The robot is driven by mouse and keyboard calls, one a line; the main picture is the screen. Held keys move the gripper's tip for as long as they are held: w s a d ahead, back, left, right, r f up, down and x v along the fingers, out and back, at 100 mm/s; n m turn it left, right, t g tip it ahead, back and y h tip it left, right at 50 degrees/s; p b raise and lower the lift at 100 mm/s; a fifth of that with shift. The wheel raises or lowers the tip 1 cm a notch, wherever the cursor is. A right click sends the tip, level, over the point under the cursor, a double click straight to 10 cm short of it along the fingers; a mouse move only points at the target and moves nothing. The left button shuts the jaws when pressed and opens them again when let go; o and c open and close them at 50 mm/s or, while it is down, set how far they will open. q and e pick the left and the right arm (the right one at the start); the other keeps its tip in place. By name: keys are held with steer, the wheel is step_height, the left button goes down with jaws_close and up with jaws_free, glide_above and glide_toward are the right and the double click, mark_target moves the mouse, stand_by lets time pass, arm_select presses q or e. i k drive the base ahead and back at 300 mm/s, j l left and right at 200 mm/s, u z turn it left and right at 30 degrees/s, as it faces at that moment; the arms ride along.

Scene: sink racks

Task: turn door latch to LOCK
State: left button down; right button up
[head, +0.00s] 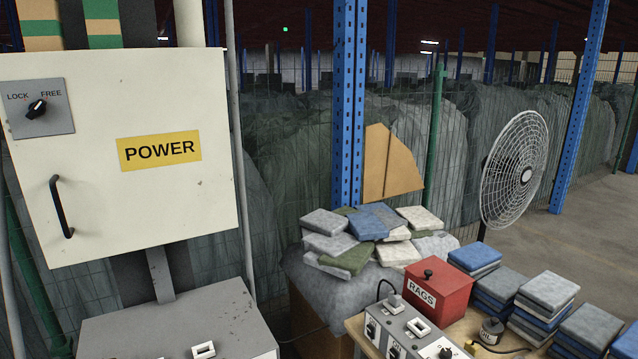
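The door latch (36,108) is a small black knob on a grey plate (58,122) at the upper left of the cream cabinet door (110,215). The plate carries the word LOCK on the left and FREE on the right above the knob. The knob is tilted, with its upper end leaning right towards FREE. The door has a black bar handle (61,207) below the latch and a yellow POWER label (159,151). The door looks closed. Neither of my grippers is in view.
A grey box (180,318) stands below the cabinet. To the right, a table holds a red RAGS box (438,290), a switch panel (408,328) and folded cloth stacks (546,299). A blue post (348,100) and a fan (514,170) stand behind. The space before the door looks clear.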

mark_target(37, 109)
steer(key=u, duration=1.3)
